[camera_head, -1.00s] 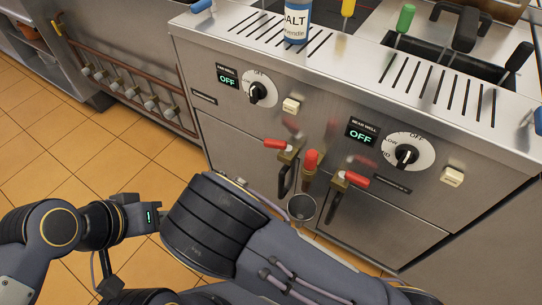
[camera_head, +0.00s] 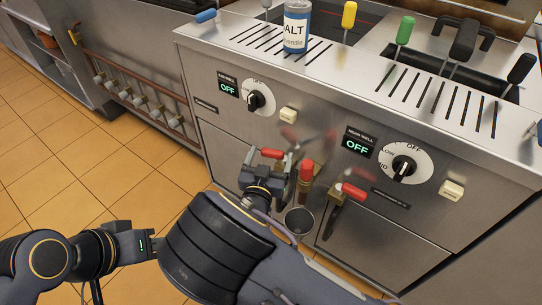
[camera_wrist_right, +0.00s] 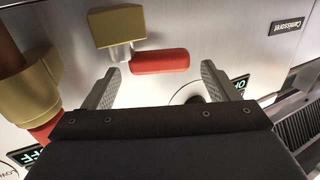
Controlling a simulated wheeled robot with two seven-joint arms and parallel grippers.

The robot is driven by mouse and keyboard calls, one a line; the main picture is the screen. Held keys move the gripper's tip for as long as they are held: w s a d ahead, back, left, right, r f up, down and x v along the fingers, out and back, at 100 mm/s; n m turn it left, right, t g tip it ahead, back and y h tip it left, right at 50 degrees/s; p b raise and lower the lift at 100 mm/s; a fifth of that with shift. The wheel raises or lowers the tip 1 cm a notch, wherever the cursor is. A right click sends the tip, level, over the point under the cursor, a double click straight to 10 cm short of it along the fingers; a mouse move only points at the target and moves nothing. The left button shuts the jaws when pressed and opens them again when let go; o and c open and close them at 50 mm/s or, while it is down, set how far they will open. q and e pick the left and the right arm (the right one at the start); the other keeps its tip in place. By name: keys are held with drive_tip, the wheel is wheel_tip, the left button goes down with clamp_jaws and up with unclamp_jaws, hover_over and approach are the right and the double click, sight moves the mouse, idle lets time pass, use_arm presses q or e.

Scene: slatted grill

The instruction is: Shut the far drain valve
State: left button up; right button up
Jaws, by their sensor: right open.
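The far drain valve is under the far well's dial, with a red lever (camera_head: 272,153) lying roughly level and pointing left from its brass body. In the right wrist view the red lever (camera_wrist_right: 160,61) and brass body (camera_wrist_right: 117,26) lie just beyond the fingertips. My right gripper (camera_head: 268,163) is at this lever, its fingers open and spread around it in the picture; I cannot tell whether they touch it. The right wrist view shows the gripper (camera_wrist_right: 158,78) with nothing held. My left gripper is not in view.
A red-topped brass fitting (camera_head: 306,172) stands close right of the gripper, above a metal cup (camera_head: 299,221). The near drain valve's red lever (camera_head: 354,192) is further right. The far well dial (camera_head: 257,99) is above. A salt bottle (camera_head: 297,27) stands on top. Open tiled floor lies left.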

drive_tip(key=shift+w+d, duration=0.1)
drive_tip(key=shift+w, duration=0.4)
drive_tip(key=shift+c, duration=0.3)
drive_tip(key=c, duration=0.9)
drive_tip(key=shift+w+r+m+g+h+p, duration=0.1)
drive_tip(key=shift+w+m+g+h+p, duration=0.15)
drive_tip(key=shift+m+h, duration=0.4)
drive_tip(key=shift+w+m+g+h+p, duration=0.15)
drive_tip(key=shift+w+m+g+h, duration=0.15)
drive_tip(key=shift+h, duration=0.65)
drive_tip(key=m+g+h, duration=0.2)
drive_tip(key=h, duration=0.1)
drive_tip(key=shift+w+m, duration=0.25)
